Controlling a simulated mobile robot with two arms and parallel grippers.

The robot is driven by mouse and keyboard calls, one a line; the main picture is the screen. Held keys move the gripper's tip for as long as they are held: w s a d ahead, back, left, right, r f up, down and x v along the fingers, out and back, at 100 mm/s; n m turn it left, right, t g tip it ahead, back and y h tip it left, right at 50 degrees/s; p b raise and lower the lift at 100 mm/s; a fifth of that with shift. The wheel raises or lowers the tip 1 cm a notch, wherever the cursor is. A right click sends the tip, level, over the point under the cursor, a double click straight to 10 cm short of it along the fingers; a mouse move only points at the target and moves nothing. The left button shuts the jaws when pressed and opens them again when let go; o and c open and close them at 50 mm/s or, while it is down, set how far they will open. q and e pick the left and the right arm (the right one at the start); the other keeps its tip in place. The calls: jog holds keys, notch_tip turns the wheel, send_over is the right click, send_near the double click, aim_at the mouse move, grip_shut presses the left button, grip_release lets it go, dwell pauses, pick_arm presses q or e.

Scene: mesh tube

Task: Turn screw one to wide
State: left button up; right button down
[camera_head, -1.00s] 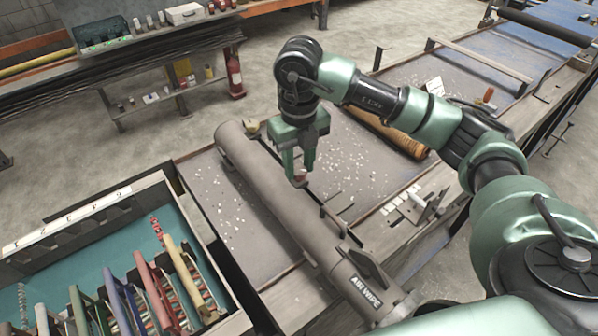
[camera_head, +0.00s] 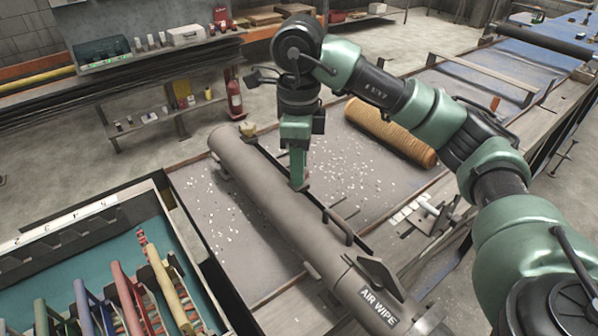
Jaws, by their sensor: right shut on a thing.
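A long grey-brown tube (camera_head: 283,200) marked "AIR WIPE" lies slantwise across the table (camera_head: 233,240). My right gripper (camera_head: 298,184) points straight down at the tube's far right side and is seen edge-on. It is shut on a small part beside the tube, likely screw one, which its fingers mostly hide. I cannot read how far the screw is turned. A dark rail (camera_head: 315,200) with a bent handle (camera_head: 338,226) runs along that side of the tube. My left gripper is not in view.
A teal-lined tray (camera_head: 30,262) with several coloured handled tools stands at the lower left. An orange-brown ribbed roll (camera_head: 392,132) lies behind my right arm. White bits are scattered over the table. A small yellowish knob (camera_head: 247,129) sits near the tube's far end.

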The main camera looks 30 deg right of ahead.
jog(key=n+b, duration=0.1)
jog(key=n, duration=0.2)
jog(key=shift+n, duration=0.4)
jog(key=n+b, duration=0.1)
jog(key=n, duration=0.2)
jog(key=shift+n, duration=0.3)
jog(key=n, duration=0.3)
jog(key=shift+n+b, duration=0.3)
jog(key=n, duration=0.4)
jog(key=shift+n, duration=0.3)
jog(key=n, duration=0.3)
jog(key=shift+n+b, duration=0.3)
jog(key=shift+b, duration=0.1)
jog(key=n, duration=0.9)
jog(key=shift+n, duration=1.9)
